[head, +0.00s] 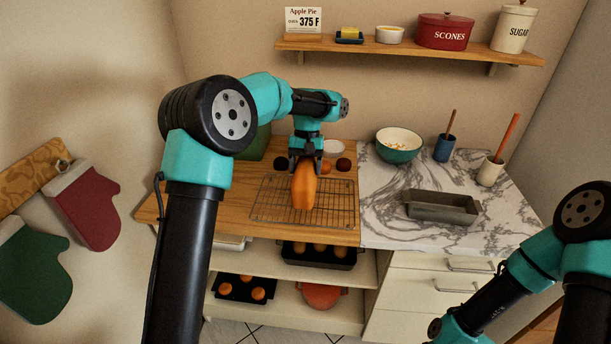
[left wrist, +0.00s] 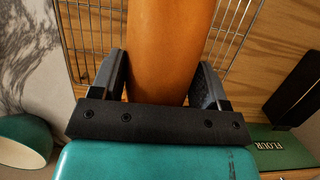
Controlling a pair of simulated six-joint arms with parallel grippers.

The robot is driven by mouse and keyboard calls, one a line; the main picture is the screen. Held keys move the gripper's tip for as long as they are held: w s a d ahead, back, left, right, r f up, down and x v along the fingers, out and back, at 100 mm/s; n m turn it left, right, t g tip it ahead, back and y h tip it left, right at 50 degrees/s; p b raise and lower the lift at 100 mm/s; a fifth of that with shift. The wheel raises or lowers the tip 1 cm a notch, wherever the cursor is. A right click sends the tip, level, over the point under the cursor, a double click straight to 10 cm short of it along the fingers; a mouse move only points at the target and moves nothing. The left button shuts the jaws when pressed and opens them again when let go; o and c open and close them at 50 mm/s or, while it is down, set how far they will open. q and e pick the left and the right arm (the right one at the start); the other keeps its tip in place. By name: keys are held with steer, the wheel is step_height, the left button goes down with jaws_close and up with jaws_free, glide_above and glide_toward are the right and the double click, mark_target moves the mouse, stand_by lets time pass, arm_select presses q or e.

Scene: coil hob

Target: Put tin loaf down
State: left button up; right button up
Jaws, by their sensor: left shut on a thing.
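The tin loaf (head: 304,187) is an orange-brown loaf over the wire cooling rack (head: 268,212) on the wooden counter. My left gripper (head: 305,163) is shut on the loaf near its far end. In the left wrist view the loaf (left wrist: 168,45) runs between the two fingers (left wrist: 163,85), with rack wires on both sides. I cannot tell whether its underside touches the rack. A grey, empty loaf tin (head: 441,207) stands on the marble counter to the right. My right arm shows at the lower right, but its gripper is out of the picture.
Dark round things (head: 343,164) and a white bowl (head: 333,148) sit behind the rack. Marble left of the tin is clear.

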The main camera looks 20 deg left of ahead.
arm_select(q)
steer(key=shift+w+f, duration=0.15)
steer(key=shift+w, duration=0.1)
steer(key=shift+f, duration=1.6)
steer(key=shift+f, duration=0.15)
steer(key=o, duration=1.1)
steer(key=v, duration=1.2)
